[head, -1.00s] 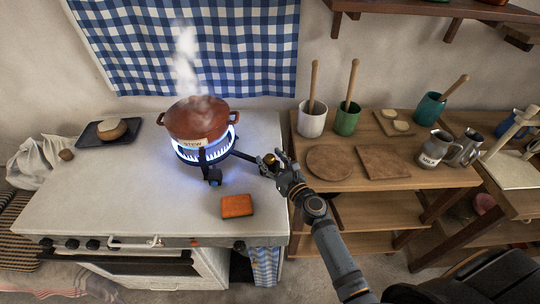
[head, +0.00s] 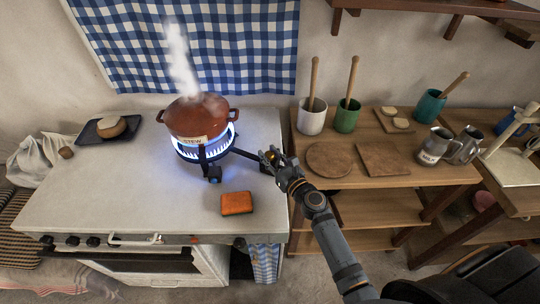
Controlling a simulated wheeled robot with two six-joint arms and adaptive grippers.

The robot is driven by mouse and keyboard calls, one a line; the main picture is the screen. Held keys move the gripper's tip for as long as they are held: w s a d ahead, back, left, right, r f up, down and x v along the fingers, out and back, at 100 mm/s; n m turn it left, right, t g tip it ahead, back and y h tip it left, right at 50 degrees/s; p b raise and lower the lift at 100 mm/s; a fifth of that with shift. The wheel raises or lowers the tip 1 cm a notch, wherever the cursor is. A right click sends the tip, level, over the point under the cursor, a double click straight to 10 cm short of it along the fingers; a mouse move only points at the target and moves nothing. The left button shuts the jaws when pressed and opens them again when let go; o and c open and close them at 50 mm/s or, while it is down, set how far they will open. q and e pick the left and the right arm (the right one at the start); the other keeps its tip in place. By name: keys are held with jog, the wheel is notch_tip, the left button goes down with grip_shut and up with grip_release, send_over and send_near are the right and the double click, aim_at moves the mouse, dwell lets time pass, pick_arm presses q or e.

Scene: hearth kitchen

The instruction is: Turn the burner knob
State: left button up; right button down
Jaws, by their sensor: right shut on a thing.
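The burner (head: 188,153) stands on the white counter with a ring of blue flame lit. A brown pot labelled STEW (head: 200,118) sits on it and steams. A dark arm runs from the burner to the right, with a brass-coloured knob (head: 269,156) at its end. My right gripper (head: 273,158) is at that knob, its fingers closed around it; the fingers hide part of the knob. My left gripper is not in view.
An orange sponge (head: 237,203) lies on the counter (head: 100,190) in front of the burner. A dark tray (head: 90,134) with a round loaf is at the left. A wooden shelf table (head: 340,180) with cups, boards and metal jugs stands at the right.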

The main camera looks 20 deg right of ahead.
jog(key=n+y+b, duration=0.1)
jog(key=n+g+y+b, duration=0.1)
jog(key=y, duration=0.1)
jog(key=n+g+y, duration=0.1)
jog(key=shift+w+d+f+y+b, duration=0.1)
jog(key=shift+d+f+y+b, duration=0.05)
jog(key=shift+f+y+b, duration=0.2)
jog(key=n+g+y+b, duration=0.6)
jog(key=g, duration=0.1)
jog(key=shift+r+n+b, duration=0.15)
jog(key=shift+n+b, duration=0.15)
jog(key=shift+r+n+g+y+b, duration=0.1)
jog(key=shift+n+g+y+b, duration=0.45)
jog(key=shift+n+g+b, duration=0.7)
jog(key=shift+r+n+g+y+b, duration=0.1)
jog(key=shift+n+g+y+b, duration=0.5)
jog(key=shift+g, duration=1.25)
jog(key=c, duration=1)
grip_release()
jog(key=shift+o, duration=0.2)
jog(key=s+d, duration=0.1)
jog(key=d, duration=1.1)
